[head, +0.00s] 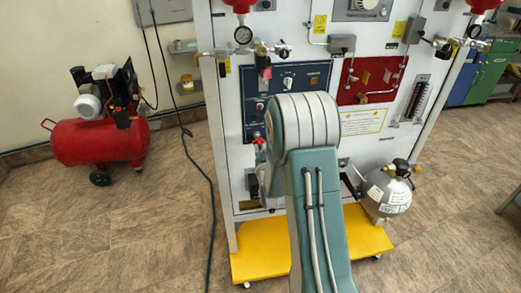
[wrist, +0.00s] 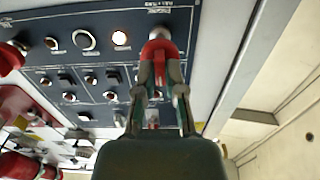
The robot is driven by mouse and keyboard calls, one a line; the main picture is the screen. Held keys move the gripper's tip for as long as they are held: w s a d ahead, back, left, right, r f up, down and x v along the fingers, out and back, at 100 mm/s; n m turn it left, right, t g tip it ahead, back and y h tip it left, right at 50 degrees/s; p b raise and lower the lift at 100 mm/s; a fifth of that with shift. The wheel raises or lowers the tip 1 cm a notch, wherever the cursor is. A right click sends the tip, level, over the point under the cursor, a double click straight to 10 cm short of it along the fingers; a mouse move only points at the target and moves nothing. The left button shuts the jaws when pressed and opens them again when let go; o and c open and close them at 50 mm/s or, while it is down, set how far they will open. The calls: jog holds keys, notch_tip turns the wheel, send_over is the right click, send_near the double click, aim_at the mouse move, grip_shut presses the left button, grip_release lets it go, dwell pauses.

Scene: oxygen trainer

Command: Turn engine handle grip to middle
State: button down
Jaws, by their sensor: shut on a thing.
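In the wrist view, the red engine handle grip (wrist: 158,48) stands out from a dark blue control panel (wrist: 105,45), close to its top right corner and just under a white label. My gripper (wrist: 160,77) reaches up to it from below, with one finger at each side. The fingers are shut on the red grip. Its exact angle is hard to tell from this view. In the head view, my own arm covers the gripper and the grip; part of the blue panel (head: 290,85) shows behind the arm.
The panel carries several knobs and a lit white lamp (wrist: 120,38) left of the grip. The trainer stands on a yellow wheeled base (head: 262,255). A silver tank (head: 387,195) is at its right. A red compressor (head: 98,140) stands on the floor at left.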

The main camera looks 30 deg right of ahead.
jog(key=shift+f, duration=0.2)
jog(key=c, duration=0.7)
grip_release()
jog(key=shift+r, duration=0.1)
jog(key=v, duration=1.2)
